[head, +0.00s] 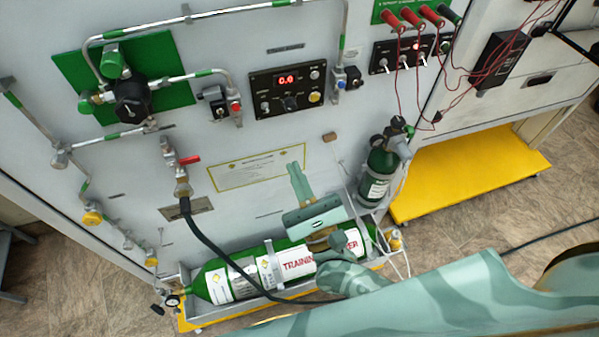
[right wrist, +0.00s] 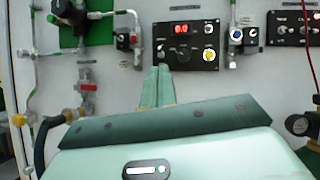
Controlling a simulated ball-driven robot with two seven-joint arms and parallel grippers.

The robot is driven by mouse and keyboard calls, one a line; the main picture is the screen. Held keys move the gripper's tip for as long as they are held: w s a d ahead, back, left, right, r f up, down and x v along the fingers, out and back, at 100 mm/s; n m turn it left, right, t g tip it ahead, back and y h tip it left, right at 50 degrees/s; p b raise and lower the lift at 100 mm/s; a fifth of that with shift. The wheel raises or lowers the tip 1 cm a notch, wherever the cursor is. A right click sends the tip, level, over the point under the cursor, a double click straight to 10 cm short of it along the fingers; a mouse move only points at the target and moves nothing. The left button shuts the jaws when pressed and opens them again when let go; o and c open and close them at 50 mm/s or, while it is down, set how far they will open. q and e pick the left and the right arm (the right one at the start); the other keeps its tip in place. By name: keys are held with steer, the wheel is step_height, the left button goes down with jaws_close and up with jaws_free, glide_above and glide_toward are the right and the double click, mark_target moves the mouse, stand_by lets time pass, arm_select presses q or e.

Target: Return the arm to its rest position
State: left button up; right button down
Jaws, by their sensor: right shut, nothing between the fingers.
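My right arm comes in from the lower right in the head view. My right gripper (head: 298,175) is shut and empty, with its fingers pointing up toward the panel. It is in front of the white label plate and above the large green cylinder (head: 215,283), partly covering it. In the right wrist view the shut fingers (right wrist: 157,80) stand just below the display module (right wrist: 185,46). I cannot see my left gripper in either view.
The small green cylinder (head: 376,175) stands upright right of my gripper. Red leads (head: 455,85) hang at the upper right. A yellow platform (head: 460,178) lies at right; tiled floor is open beyond.

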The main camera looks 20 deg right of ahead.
arm_select(q)
steer(key=shift+w+a, duration=0.1)
steer(key=shift+w, duration=0.2)
steer(key=shift+s, duration=0.1)
